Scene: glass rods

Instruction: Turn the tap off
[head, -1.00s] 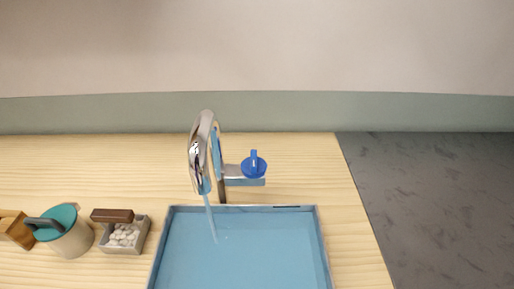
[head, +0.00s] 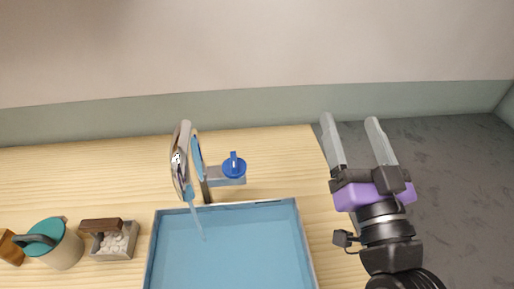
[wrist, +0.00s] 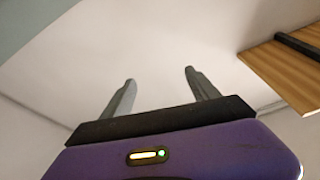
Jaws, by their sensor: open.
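The chrome tap (head: 181,160) stands at the back edge of the blue sink (head: 225,240). A thin stream of water (head: 198,220) runs from its spout into the sink. A blue knob handle (head: 234,167) sits on a side arm to the right of the spout. My gripper (head: 349,118) is open and empty, to the right of the tap and well apart from the handle, near the counter's right edge. In the wrist view my gripper's two fingers (wrist: 160,78) are apart with nothing between them. The tap does not show in the wrist view.
At the left of the wooden counter (head: 100,178) stand a teal-lidded pot (head: 60,248), a box of white pebbles (head: 113,243) and a wooden object (head: 10,248). The counter between handle and gripper is clear. Grey floor (head: 455,170) lies to the right.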

